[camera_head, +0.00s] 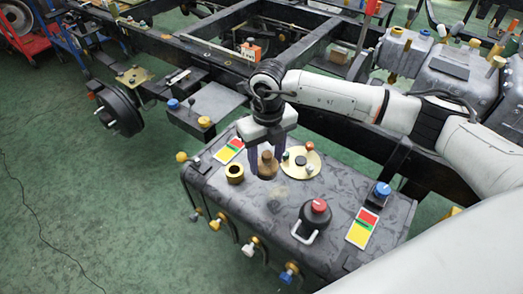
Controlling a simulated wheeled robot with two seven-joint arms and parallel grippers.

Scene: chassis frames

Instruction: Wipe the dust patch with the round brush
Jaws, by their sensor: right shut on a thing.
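The round brush (268,167), brown with a rounded knob-like top, stands upright on the top of the dark grey tank (335,205). My right gripper (267,153) reaches down from above and is shut on the brush, one finger on each side. The underside of the brush is hidden from this view. A faint tan smudge, seemingly the dust patch (279,192), shows on the tank top just in front of the brush. Its edges are hard to make out. My left gripper is not in view.
A brass ring (235,173) stands left of the brush, and a cream disc with knobs (300,162) lies close on its right. A red-capped black filler (315,215) and a coloured label (362,229) are farther right. Valves line the front edge.

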